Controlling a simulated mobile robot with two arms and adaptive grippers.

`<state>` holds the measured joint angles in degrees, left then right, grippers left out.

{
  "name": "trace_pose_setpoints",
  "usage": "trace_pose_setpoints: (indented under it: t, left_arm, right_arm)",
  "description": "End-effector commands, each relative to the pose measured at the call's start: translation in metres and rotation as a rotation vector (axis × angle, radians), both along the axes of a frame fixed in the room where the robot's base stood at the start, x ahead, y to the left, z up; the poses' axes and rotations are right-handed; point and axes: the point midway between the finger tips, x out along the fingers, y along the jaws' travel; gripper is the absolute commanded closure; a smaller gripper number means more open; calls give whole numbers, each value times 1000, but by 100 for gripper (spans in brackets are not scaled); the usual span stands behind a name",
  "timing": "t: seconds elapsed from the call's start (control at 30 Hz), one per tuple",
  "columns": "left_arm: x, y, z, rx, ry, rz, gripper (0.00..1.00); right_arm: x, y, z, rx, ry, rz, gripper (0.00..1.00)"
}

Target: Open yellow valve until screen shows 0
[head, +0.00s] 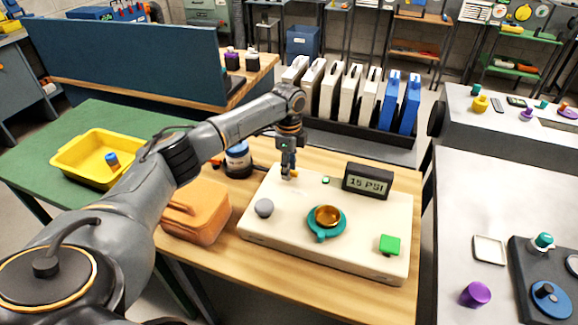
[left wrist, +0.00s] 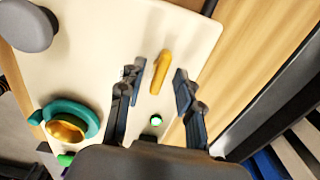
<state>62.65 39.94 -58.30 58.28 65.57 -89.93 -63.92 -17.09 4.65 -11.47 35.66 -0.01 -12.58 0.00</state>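The yellow valve (left wrist: 163,66) is a small elongated handle on a cream panel (left wrist: 105,28). In the head view only a bit of the yellow valve (head: 295,173) shows beside my left gripper (head: 288,170), at the panel's back edge. In the left wrist view my left gripper (left wrist: 158,76) is open, with one finger on each side of the handle and a gap to both. I cannot tell how high the fingertips are above the panel. The screen (head: 367,181) at the panel's back right reads 15 PSI. My right gripper is not in view.
The panel also carries a teal ring with an orange knob (head: 327,217), a grey knob (head: 264,208) and a green button (head: 389,245). A rack of upright cases (head: 350,90) is behind.

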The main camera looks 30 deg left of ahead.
Motion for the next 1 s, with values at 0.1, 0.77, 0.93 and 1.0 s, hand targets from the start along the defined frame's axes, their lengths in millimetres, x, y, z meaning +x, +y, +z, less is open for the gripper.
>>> trace_pose_setpoints:
  t: [0.1, 0.77, 0.93, 1.0]
  left_arm:
    - [0, 0, 0, 0, 0, 0, 69]
    - [0, -2, 3, -2, 0, 72, 100]
    - [0, -1, 5, -3, 2, 184, 100]
    - [0, -2, 6, -4, 3, 244, 100]
  right_arm:
    - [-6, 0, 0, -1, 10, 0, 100]
    - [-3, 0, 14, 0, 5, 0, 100]
    - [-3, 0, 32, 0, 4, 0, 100]
    - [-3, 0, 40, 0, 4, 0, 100]
